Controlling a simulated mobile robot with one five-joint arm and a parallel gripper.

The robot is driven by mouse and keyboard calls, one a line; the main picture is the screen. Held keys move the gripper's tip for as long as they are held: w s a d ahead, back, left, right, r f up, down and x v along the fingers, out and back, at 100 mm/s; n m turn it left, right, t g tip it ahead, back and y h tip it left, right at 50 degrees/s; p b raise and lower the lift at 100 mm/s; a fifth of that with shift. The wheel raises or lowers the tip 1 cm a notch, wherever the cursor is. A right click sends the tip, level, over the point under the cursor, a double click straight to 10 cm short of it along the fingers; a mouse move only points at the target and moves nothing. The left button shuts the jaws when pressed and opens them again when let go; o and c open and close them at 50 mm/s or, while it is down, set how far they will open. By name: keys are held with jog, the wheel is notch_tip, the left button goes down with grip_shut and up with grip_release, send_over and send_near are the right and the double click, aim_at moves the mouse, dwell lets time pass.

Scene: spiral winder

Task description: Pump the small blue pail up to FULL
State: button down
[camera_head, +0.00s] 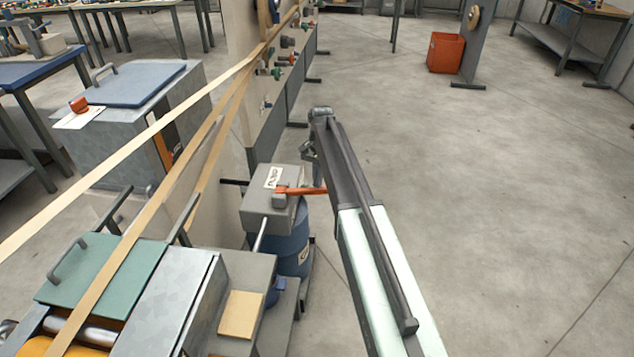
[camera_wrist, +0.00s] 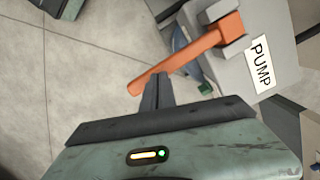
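The grey pump box (camera_head: 262,212) with a white label stands on a blue drum (camera_head: 290,250). Its orange-red handle (camera_head: 302,190) sticks out to the right, towards my arm. In the wrist view the handle (camera_wrist: 190,60) slants beside the PUMP label (camera_wrist: 262,65). My gripper's dark fingers (camera_wrist: 157,90) look shut together, their tips overlapping the handle's lower end in the picture; contact is unclear.
A machine with a green lid (camera_head: 105,275) stands at lower left, and a blue-lidded cabinet (camera_head: 135,82) behind it. Tan strips cross above them. A panel with knobs rises behind the pump. An orange bin (camera_head: 446,52) stands farther back. The floor to the right is clear.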

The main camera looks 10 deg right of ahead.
jog(key=shift+w+d+r+p, duration=0.25)
jog(key=shift+w+d, duration=0.2)
jog(key=shift+w, duration=0.2)
jog(key=shift+w+d+r+p, duration=0.25)
jog(key=shift+w+d, duration=0.2)
jog(key=shift+w, duration=0.15)
jog(key=shift+r, duration=0.1)
notch_tip(320, 180, up, 8)
jog(key=p, duration=0.7)
jog(key=shift+w+d+f+p, duration=0.2)
jog(key=shift+w+d+p, duration=0.1)
jog(key=shift+p, duration=0.1)
jog(key=shift+s, duration=0.1)
jog(key=s+a+n+t, duration=0.1)
jog(key=s+n, duration=0.6)
jog(key=s, duration=2.3)
jog(key=shift+a+h, duration=0.4)
jog(key=shift+a, duration=0.05)
